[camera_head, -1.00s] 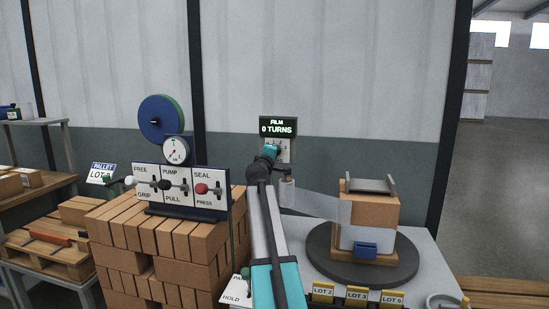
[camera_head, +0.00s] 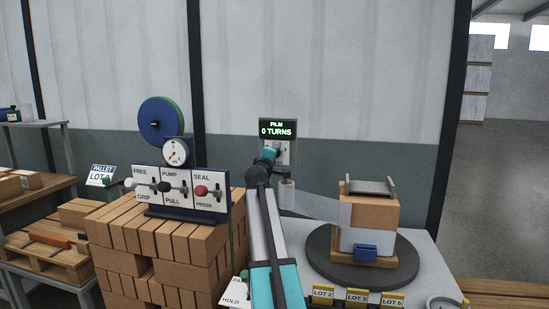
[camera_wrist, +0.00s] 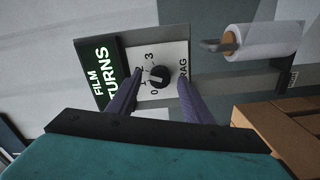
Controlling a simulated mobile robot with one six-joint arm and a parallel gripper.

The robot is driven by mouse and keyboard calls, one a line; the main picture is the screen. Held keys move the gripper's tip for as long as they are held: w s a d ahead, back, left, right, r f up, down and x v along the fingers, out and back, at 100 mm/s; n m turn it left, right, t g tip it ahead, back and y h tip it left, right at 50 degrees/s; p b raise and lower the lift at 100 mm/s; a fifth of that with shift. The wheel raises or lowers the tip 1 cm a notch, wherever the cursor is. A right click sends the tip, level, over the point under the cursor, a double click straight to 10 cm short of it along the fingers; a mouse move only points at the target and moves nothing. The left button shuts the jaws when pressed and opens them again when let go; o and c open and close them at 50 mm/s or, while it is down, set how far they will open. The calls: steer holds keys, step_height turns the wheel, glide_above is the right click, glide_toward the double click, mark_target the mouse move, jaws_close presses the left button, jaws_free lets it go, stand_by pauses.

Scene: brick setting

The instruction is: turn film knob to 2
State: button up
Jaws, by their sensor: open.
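The film knob (camera_wrist: 159,77) is a small black round knob on a white dial plate (camera_wrist: 174,58). My gripper (camera_wrist: 157,88) is open, with one dark finger on each side of the knob; gaps seem to show, and contact cannot be told.
A white film roll (camera_head: 287,194) hangs just right of my wrist, its film running to a wrapped brick stack on a dark turntable (camera_head: 320,262). A lever panel (camera_head: 181,188) stands left on stacked bricks (camera_head: 205,243). Lot tags (camera_head: 357,296) line the front edge.

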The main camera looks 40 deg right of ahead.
steer(key=v, duration=1.3)
steer(key=shift+b, duration=0.45)
